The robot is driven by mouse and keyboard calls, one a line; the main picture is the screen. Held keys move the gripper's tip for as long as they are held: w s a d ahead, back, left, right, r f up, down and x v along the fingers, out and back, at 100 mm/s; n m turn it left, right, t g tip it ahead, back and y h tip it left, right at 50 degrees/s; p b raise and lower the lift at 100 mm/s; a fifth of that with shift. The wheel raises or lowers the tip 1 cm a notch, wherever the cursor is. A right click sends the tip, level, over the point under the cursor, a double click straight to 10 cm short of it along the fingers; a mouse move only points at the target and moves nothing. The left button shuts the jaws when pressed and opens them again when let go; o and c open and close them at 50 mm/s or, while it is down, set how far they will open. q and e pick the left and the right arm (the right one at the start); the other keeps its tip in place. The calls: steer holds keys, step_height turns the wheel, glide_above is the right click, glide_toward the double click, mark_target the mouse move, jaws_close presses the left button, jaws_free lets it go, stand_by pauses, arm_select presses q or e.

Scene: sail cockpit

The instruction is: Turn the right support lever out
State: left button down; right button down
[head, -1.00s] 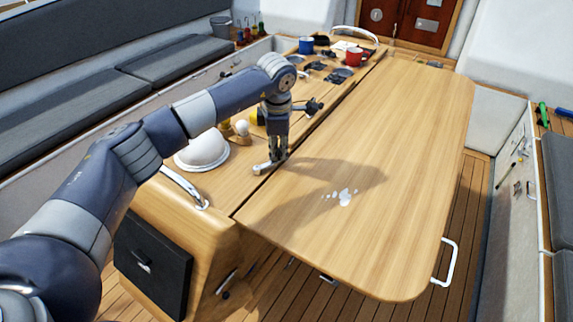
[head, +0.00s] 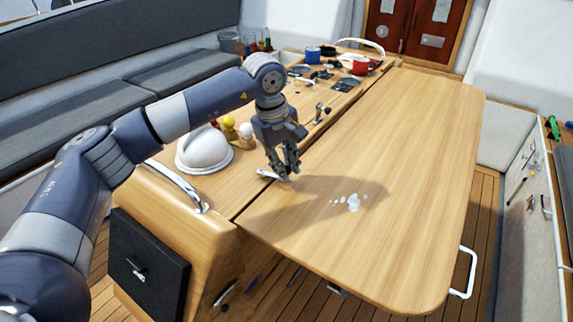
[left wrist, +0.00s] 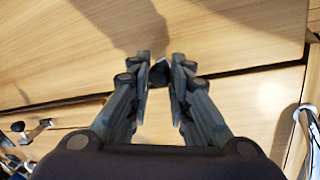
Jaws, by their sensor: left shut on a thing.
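A small metal support lever (head: 266,174) sits at the seam between the fixed table top and the wide right leaf. It now lies across the seam, its right end toward the leaf. My left gripper (head: 287,177) points down and is shut on that right end; the fingers hide part of it. In the left wrist view the fingertips (left wrist: 160,77) stand on both sides of a dark piece above the seam. A second lever (head: 322,113) sits farther back along the seam and also shows in the left wrist view (left wrist: 36,131). My right gripper is not in view.
A white dome (head: 203,150) and a yellow knob (head: 228,123) stand left of the gripper. A blue mug (head: 313,53) and a red mug (head: 360,67) are at the back.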

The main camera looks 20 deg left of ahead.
arm_select(q)
steer(key=shift+s+m+b, duration=0.3)
steer(key=shift+s+m, duration=0.05)
steer(key=shift+m, duration=0.25)
steer(key=shift+s+a+r+m, duration=0.15)
steer(key=shift+s+m, duration=0.25)
steer(key=shift+m, duration=0.4)
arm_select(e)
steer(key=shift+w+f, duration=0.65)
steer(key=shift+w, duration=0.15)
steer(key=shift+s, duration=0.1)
arm_select(q)
steer(key=c, duration=1.4)
jaws_free()
steer(key=shift+s, duration=0.1)
steer(key=shift+c, duration=0.2)
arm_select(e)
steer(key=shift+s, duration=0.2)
arm_select(q)
step_height(320, 180, up, 12)
steer(key=s+a, duration=0.1)
steer(key=shift+s+a, duration=0.3)
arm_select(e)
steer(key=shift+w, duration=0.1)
